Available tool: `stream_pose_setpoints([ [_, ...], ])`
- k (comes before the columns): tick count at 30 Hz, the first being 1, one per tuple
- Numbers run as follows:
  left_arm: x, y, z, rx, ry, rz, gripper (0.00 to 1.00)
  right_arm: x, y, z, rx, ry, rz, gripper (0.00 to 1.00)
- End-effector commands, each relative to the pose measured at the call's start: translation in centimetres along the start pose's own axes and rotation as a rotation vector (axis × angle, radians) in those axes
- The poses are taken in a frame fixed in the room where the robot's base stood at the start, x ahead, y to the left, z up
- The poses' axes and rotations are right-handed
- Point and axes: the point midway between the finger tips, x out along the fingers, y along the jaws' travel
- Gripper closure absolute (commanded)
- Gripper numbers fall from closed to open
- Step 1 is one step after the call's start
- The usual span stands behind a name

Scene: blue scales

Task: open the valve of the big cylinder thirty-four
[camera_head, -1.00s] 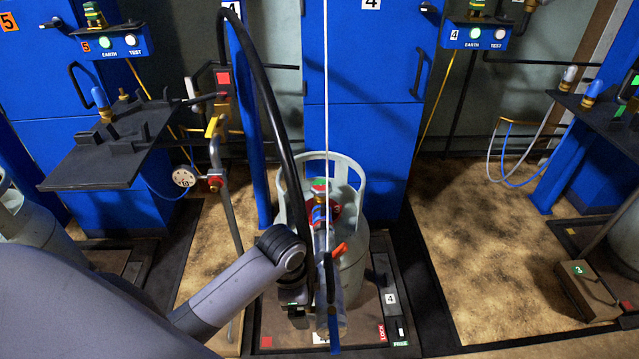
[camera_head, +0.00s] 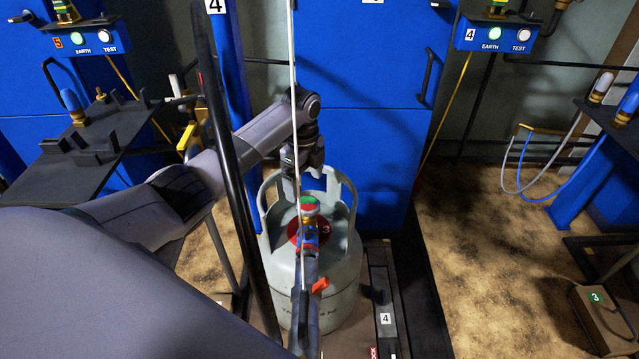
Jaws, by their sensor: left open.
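The big grey cylinder (camera_head: 345,262) stands upright at the middle on the scale marked 4. Its number thirty-four cannot be read; part of a marking like a 3 shows on a red disc behind the valve. The valve (camera_head: 309,203) has a green and red top and sits inside the cylinder's collar. My left gripper (camera_head: 304,186) points down from above, open, just over and behind the valve top. Whether it touches the valve cannot be told. A filling head with an orange lever (camera_head: 320,286) is in front of the valve, joined by a blue and red connector.
A black hose (camera_head: 222,130) and a thin white cord (camera_head: 292,80) hang in front of my arm and the cylinder. A blue cabinet (camera_head: 370,140) stands close behind. A dark shelf (camera_head: 75,185) is at the left.

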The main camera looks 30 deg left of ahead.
Motion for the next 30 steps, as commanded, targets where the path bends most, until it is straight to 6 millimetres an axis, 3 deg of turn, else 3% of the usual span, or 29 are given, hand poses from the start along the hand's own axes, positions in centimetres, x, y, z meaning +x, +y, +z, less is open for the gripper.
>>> stream_pose_setpoints([
  [5, 0.5, 0.0, 0.1, 0.001, 0.000, 0.003, 0.08, -0.1, -0.1, 0.7, 0.001, -0.012, -0.001, 0.57],
  [11, 3.4, 0.0, 0.1, 0.000, 0.000, 0.004, 0.08, 0.2, -0.5, 1.8, -0.005, -0.025, -0.009, 0.57],
  [18, 6.5, 0.0, 0.1, 0.001, 0.001, 0.001, 0.08, 0.3, -1.6, 0.6, -0.019, 0.012, -0.034, 0.57],
  [29, 7.1, 0.0, 0.1, 0.001, 0.000, 0.001, 0.08, 0.5, -1.6, -0.7, -0.033, 0.040, -0.037, 0.57],
  [30, 7.1, 0.0, 0.1, 0.001, 0.000, 0.001, 0.14, 0.5, -1.6, -0.7, -0.033, 0.039, -0.037, 0.57],
])
